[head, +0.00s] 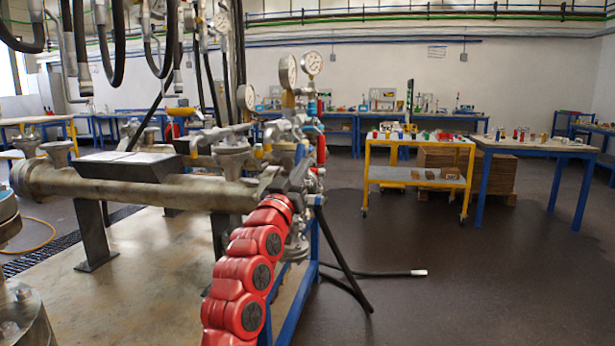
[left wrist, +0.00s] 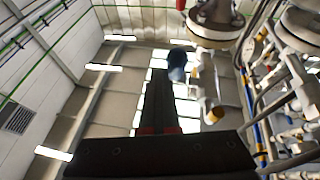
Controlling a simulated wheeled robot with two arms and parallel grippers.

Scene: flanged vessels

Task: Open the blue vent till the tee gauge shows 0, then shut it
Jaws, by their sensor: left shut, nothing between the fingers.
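My left gripper (head: 297,168) is at the end of the red arm, among the fittings at the right end of the pipe assembly, where its fingers are hard to make out. In the left wrist view its dark fingers (left wrist: 160,100) are together and empty, pointing up. A blue rounded part (left wrist: 178,65), probably the vent handle, shows beside the fingertips; I cannot tell whether they touch. Round gauges stand above the assembly: one white dial (head: 288,70), another (head: 312,63) and a lower one (head: 246,97). I cannot tell which is the tee gauge, and their readings are too small. My right gripper is not in view.
A thick horizontal flanged pipe (head: 140,190) runs left of my arm on stands. Black hoses (head: 115,40) hang at upper left. A black hose (head: 375,273) lies on the floor. A yellow trolley (head: 418,184) and a blue-legged table (head: 540,150) stand at right. Floor at lower right is clear.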

